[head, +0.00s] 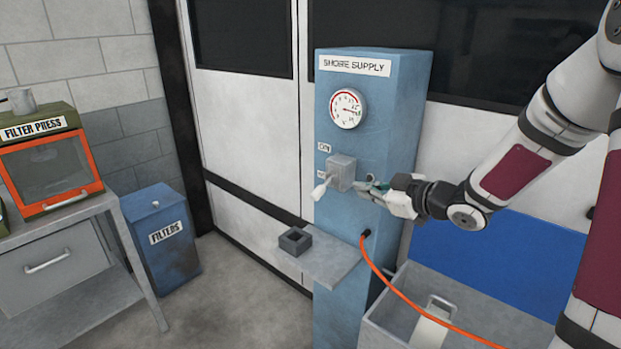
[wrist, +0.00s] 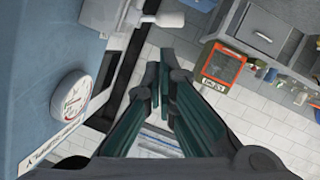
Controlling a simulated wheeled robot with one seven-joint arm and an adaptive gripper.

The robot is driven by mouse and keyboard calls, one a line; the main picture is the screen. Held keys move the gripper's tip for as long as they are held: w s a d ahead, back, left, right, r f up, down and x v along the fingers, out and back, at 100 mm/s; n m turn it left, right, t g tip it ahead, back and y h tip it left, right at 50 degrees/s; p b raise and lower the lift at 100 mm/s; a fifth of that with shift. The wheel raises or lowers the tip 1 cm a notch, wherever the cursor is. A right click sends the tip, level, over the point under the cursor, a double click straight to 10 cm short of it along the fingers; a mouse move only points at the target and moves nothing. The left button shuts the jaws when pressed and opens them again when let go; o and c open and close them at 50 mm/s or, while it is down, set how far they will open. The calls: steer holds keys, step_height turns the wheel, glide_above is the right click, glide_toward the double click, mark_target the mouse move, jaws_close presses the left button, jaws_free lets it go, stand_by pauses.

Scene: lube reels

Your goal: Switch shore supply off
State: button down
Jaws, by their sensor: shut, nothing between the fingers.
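The blue shore supply cabinet (head: 368,120) stands against the wall with its name plate on top. Its grey switch box (head: 341,172) carries a lever with a white handle (head: 319,191), which points outward and down, near the lower label. An ON label (head: 324,147) is above; the lower label (head: 321,173) is partly hidden by the lever. My gripper (head: 372,187) is shut and empty, just right of the switch box; I cannot tell if it touches it. In the wrist view the white handle (wrist: 168,20) lies beyond the fingertips (wrist: 159,82), apart from them in the picture.
A pressure gauge (head: 347,108) sits above the switch. A shelf (head: 325,262) with a square dark holder (head: 295,241) juts out below. An orange hose (head: 385,280) runs from the cabinet past a grey bin (head: 400,310).

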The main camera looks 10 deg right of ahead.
steer(key=y, duration=0.2)
glide_toward(318, 190)
steer(key=w+a+r, duration=0.3)
steer(key=a+r, duration=0.1)
steer(key=shift+n, duration=0.3)
steer(key=w+f, duration=0.2)
steer(key=f, duration=0.1)
steer(key=shift+w+f, duration=0.2)
steer(key=shift+f, duration=0.1)
steer(key=shift+w+f, duration=0.15)
steer(key=shift+f, duration=0.8)
